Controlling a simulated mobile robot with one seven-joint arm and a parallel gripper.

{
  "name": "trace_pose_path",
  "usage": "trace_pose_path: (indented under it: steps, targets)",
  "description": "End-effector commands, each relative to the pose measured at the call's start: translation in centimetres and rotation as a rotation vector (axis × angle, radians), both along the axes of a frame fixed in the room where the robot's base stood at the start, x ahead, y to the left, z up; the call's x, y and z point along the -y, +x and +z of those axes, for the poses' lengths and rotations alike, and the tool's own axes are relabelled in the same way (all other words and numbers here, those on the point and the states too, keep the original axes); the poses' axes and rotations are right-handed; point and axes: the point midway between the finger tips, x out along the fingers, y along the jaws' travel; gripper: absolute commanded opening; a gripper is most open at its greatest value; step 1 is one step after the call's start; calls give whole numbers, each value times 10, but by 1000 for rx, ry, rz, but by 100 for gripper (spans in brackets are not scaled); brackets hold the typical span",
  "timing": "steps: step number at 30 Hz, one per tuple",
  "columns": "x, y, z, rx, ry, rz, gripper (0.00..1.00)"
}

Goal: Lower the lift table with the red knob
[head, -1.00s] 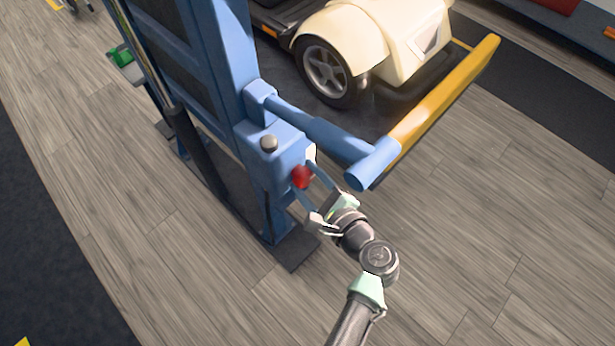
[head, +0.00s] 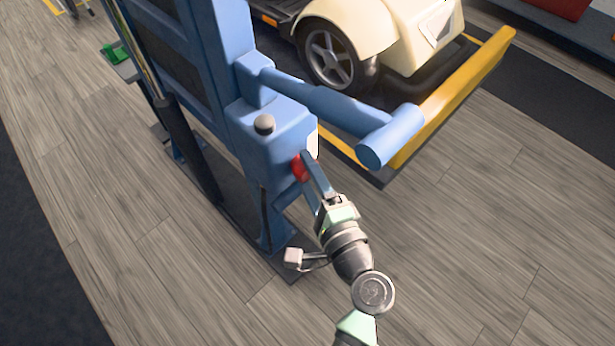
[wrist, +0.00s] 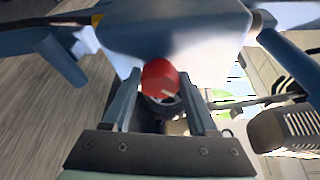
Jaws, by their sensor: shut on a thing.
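The red knob (head: 299,167) sticks out from the blue control box at the foot of the lift's column. In the wrist view the red knob (wrist: 160,76) sits between my two fingertips, with the underside of the blue box above it. My gripper (head: 305,169) is shut on the knob; it also shows in the wrist view (wrist: 160,82). In the head view a finger covers part of the knob. The blue lift (head: 222,70) stands upright, with a blue arm (head: 330,107) reaching right.
The wood floor (head: 480,240) at right is clear.

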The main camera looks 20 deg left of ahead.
Motion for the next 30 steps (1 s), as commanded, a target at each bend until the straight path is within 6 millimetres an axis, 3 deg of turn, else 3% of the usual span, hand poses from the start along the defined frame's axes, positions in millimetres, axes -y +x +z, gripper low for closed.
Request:
trace_pose_path:
  steps: [16, 17, 18, 22, 30]
  targets:
    - [0, 0, -1, 25, -12, 0, 3]
    - [0, 0, -1, 25, -12, 0, 61]
    - [0, 0, -1, 25, -12, 1, 68]
    - [0, 0, -1, 25, -10, 0, 89]
    - [0, 0, 0, 24, -10, 0, 89]
